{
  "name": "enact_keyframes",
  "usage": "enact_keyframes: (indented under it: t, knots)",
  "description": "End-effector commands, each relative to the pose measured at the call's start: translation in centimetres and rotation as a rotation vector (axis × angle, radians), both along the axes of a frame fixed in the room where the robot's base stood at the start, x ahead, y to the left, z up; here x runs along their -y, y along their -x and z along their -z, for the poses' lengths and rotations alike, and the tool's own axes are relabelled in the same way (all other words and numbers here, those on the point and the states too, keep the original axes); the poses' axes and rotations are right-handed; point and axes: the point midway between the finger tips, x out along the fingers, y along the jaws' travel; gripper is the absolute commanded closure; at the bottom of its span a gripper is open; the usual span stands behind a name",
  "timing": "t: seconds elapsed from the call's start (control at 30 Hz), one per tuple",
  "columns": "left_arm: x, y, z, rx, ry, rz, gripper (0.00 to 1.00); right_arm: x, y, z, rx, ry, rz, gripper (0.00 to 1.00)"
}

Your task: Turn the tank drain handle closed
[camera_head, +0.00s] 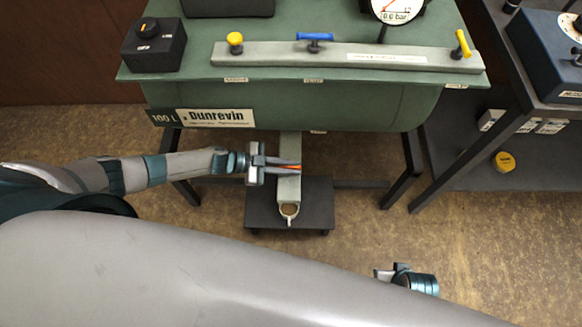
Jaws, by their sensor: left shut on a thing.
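The green tank (300,105), marked "Dunrevin" and "100 L", stands on a dark frame. A grey drain arm (290,188) comes out from under its front, with a ring-shaped outlet (289,211) at its near end. My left gripper (292,167) is at the left side of the drain arm, fingers pointing right. It is shut on a thin orange-red handle (285,168), mostly hidden between the fingers. The handle's exact angle is hard to tell. My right gripper (383,272) shows only in part at the lower right, away from the tank; its fingers are unclear.
A grey bar on the tank top carries a yellow knob (235,42), a blue lever (314,40) and a yellow lever (462,45). A dark platform (318,205) sits below the drain arm. A dark rack (470,165) stands at right. Floor at lower right is clear.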

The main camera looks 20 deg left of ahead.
Motion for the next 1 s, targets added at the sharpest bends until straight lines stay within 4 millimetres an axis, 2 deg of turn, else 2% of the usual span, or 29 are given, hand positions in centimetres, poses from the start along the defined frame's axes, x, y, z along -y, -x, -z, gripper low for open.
enact_keyframes:
  t: [0.53,0.57,0.6,0.63,1.0]
  knots:
    - [-0.09,-0.27,-0.07,0.005,-0.003,0.034,1.0,0.01,0.05,-0.71,0.0,0.001,0.0,0.7]
    - [-0.08,-0.26,-0.06,0.005,-0.003,0.034,0.84,0.01,0.05,-0.71,0.0,0.001,0.0,0.7]
    - [-0.07,-0.26,-0.07,0.005,-0.002,0.034,0.74,0.01,0.05,-0.7,0.0,0.001,0.0,0.7]
    - [-0.05,-0.25,-0.07,0.005,-0.002,0.035,0.71,0.01,0.05,-0.7,0.0,0.001,0.0,0.7]
    - [-0.13,0.0,-0.07,0.002,0.0,0.036,0.71,0.01,0.04,-0.7,0.0,0.001,0.0,0.7]
